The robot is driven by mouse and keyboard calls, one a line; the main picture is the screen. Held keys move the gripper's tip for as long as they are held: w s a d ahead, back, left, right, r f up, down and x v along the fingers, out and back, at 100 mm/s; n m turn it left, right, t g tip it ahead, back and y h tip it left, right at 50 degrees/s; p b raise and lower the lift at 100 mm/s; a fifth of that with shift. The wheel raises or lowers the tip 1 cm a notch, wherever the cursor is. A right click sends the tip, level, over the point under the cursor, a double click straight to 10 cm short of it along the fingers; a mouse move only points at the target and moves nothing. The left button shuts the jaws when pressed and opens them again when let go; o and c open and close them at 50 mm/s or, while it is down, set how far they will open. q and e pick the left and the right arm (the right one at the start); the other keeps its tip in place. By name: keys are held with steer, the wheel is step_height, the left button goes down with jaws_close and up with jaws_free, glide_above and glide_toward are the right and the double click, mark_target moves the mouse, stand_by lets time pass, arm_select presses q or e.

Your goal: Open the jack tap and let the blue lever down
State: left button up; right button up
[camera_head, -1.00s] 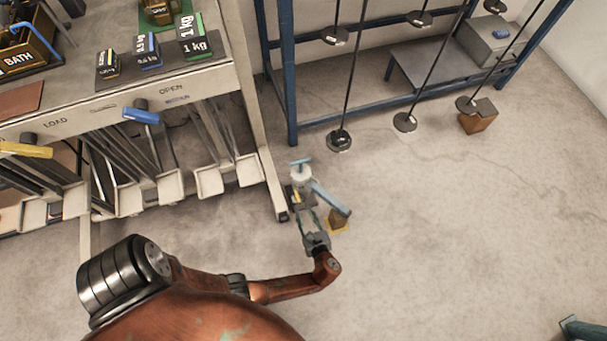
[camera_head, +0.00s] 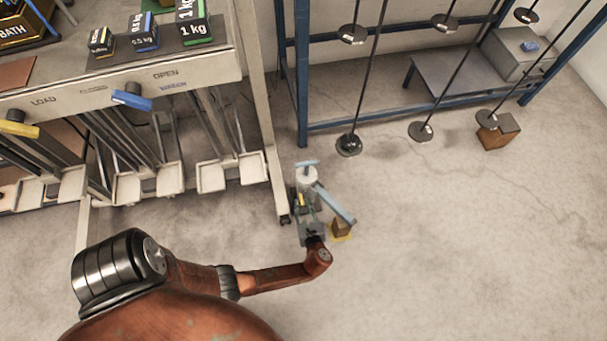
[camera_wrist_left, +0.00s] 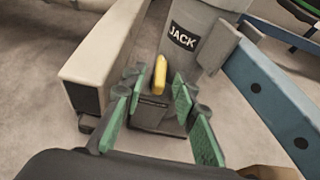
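The grey jack (camera_head: 306,180), labelled JACK in the wrist view (camera_wrist_left: 202,28), stands on the floor beside the bench leg. Its yellow tap handle (camera_wrist_left: 160,75) sticks up at the jack's base. My left gripper (camera_head: 308,222) is open and empty. In the wrist view its green-padded fingers (camera_wrist_left: 158,100) stand to either side of the tap handle, and I see no clear contact. The blue lever (camera_head: 335,204) slopes from the jack to the right, its outer end over a brown block; it also shows in the wrist view (camera_wrist_left: 275,100). My right gripper is not in view.
The bench (camera_head: 140,85) has yellow and blue handles and several weights. Its pale leg (camera_wrist_left: 105,55) is close left of my gripper. The brown block (camera_head: 341,229) sits on a yellow floor mark. A blue frame (camera_head: 302,95) with hanging rods stands behind.

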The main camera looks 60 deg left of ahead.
arm_select(q)
jaws_close()
steer(key=n+g, duration=0.2)
steer(key=w+n+g+y, duration=0.1)
steer(key=n+g, duration=0.1)
steer(key=g, duration=0.1)
steer(key=shift+w+d+n, duration=0.15)
steer(key=shift+n, duration=0.15)
stand_by(0.3)
